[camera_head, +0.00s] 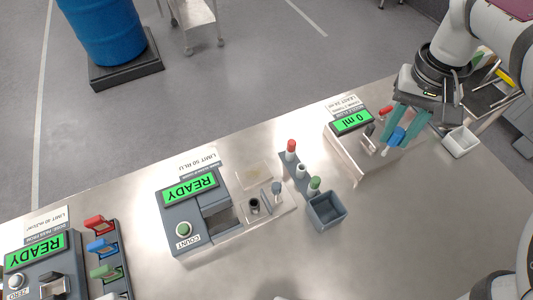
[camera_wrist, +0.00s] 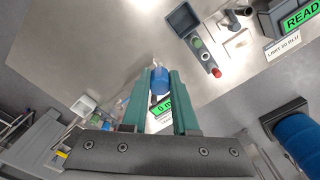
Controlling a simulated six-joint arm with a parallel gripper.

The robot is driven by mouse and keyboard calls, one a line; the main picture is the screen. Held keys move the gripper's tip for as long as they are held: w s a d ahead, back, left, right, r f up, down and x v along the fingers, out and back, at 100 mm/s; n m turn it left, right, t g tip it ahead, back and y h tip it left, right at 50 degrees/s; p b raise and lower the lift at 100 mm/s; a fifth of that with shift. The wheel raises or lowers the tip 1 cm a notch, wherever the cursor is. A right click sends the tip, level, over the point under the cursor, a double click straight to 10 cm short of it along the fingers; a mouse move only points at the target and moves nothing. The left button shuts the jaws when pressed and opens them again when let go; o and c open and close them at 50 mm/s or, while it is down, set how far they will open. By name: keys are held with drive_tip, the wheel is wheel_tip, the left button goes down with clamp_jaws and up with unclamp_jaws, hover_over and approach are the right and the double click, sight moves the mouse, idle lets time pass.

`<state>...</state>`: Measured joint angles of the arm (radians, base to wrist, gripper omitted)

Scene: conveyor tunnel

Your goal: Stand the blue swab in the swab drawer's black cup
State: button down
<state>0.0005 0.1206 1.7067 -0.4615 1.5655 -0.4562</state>
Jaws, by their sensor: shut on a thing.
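My gripper (camera_head: 410,128) is shut on the blue swab (camera_head: 397,137) over the right part of the table, in front of the "0 ml" station. The swab's blue body also shows between the green fingers in the wrist view (camera_wrist: 160,80), with a pale tip sticking out past it. The black cup (camera_head: 254,205) stands upright in the pale open drawer (camera_head: 268,217) of the middle "COUNT" device, well to the left of my gripper. I see nothing standing in the cup. A grey-topped post (camera_head: 276,188) stands beside it.
A white box (camera_head: 460,141) is at the right.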

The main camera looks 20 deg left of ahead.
idle(0.7)
drive_tip(key=s+a+f+n, duration=0.1)
drive_tip(key=a+f+n, duration=0.2)
drive_tip(key=a, duration=0.4)
drive_tip(key=s+a+f+n, duration=0.2)
drive_tip(key=a+f+n, duration=0.15)
drive_tip(key=a, duration=0.25)
drive_tip(key=n, duration=0.6)
hover_over(254, 198)
wheel_tip(254, 198, down, 5)
wheel_tip(254, 198, down, 6)
drive_tip(key=s, duration=0.1)
drive_tip(key=shift+d, duration=0.25)
drive_tip(key=shift+s+f, duration=0.1)
drive_tip(key=shift+f, duration=2.65)
drive_tip(key=c, duration=0.6)
unclamp_jaws()
